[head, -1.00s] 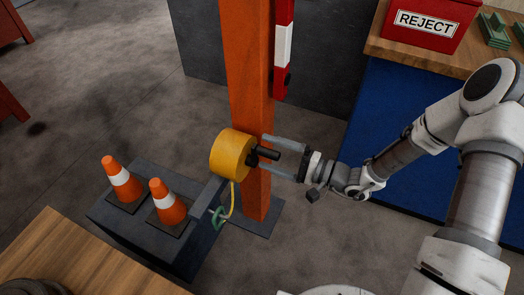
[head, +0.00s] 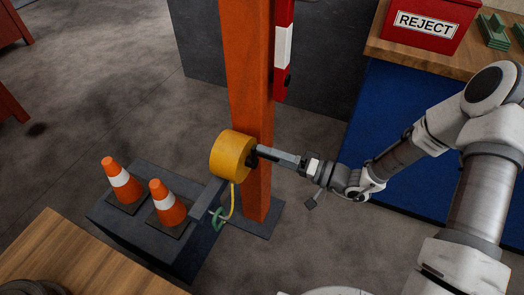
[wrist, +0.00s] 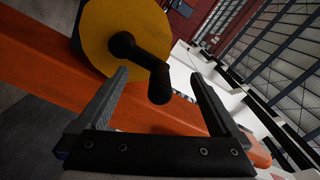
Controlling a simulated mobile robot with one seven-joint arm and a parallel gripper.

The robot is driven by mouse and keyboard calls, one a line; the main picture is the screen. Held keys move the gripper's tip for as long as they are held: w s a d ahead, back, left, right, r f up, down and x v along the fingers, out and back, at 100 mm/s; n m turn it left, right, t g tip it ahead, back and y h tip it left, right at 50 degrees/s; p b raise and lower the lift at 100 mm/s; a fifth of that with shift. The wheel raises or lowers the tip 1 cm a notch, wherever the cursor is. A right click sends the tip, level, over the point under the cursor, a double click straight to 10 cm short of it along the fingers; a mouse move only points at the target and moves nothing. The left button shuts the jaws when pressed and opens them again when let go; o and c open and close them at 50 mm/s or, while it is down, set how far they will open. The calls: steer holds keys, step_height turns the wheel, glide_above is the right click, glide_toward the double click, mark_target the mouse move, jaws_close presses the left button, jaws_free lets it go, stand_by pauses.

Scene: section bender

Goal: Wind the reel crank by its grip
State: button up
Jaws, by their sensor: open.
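The yellow reel (head: 231,156) is mounted on the orange post (head: 253,105), and its round face fills the upper left of the wrist view (wrist: 96,32). The black crank (wrist: 124,45) sits at the middle of that face, with its short dark grip (wrist: 160,84) sticking out toward my wrist camera. My gripper (head: 268,153) is open, its fingers pointing at the reel. In the wrist view the grip lies between the two fingers, with a gap visible on each side. In the head view the fingers overlap and hide most of the grip.
A yellow line hangs from the reel to a green hook (head: 217,219). Two orange cones (head: 168,203) stand on a dark block (head: 146,232) at lower left. A red and white bar (head: 284,45) hangs beside the post. A red REJECT bin (head: 428,24) stands on the bench at upper right.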

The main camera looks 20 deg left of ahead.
steer(key=shift+n, duration=2.1)
jaws_close()
steer(key=shift+w+m+p, duration=0.35)
steer(key=shift+w+m, duration=0.25)
steer(key=shift+m, duration=0.5)
steer(key=shift+w+d+f+m, duration=0.1)
steer(key=shift+w+m, duration=0.25)
steer(key=shift+m, duration=0.25)
steer(key=shift+w+f+m, duration=0.1)
steer(key=shift+w+m, duration=0.2)
steer(key=shift+m, duration=0.3)
